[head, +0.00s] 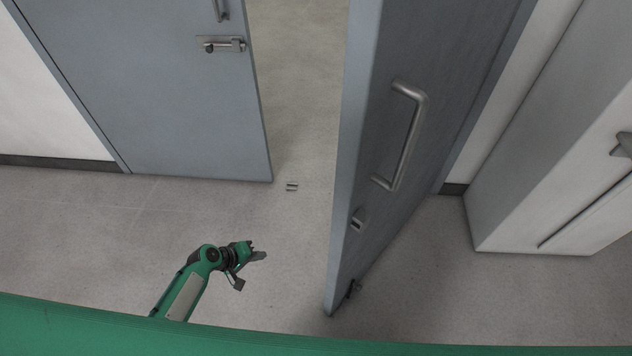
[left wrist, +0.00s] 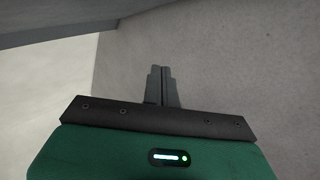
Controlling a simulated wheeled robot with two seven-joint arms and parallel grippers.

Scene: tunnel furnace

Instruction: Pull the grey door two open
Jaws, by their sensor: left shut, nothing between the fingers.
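Two grey door leaves show in the head view. The right grey leaf (head: 390,160) stands swung open toward me, with a silver bar handle (head: 410,135) on its face. The left grey leaf (head: 175,90) is in line with the wall and has a silver latch (head: 221,45). Which leaf is door two I cannot tell. My left gripper (head: 262,255) is low over the floor, left of the open leaf's lower edge and apart from it. In the left wrist view its fingers (left wrist: 162,84) are together with nothing between them. My right gripper is not in view.
A gap with pale floor (head: 296,70) lies between the leaves. A small metal floor catch (head: 292,187) sits at the threshold. A pale cabinet-like block (head: 530,180) stands at the right. The floor (head: 75,230) at the left is clear.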

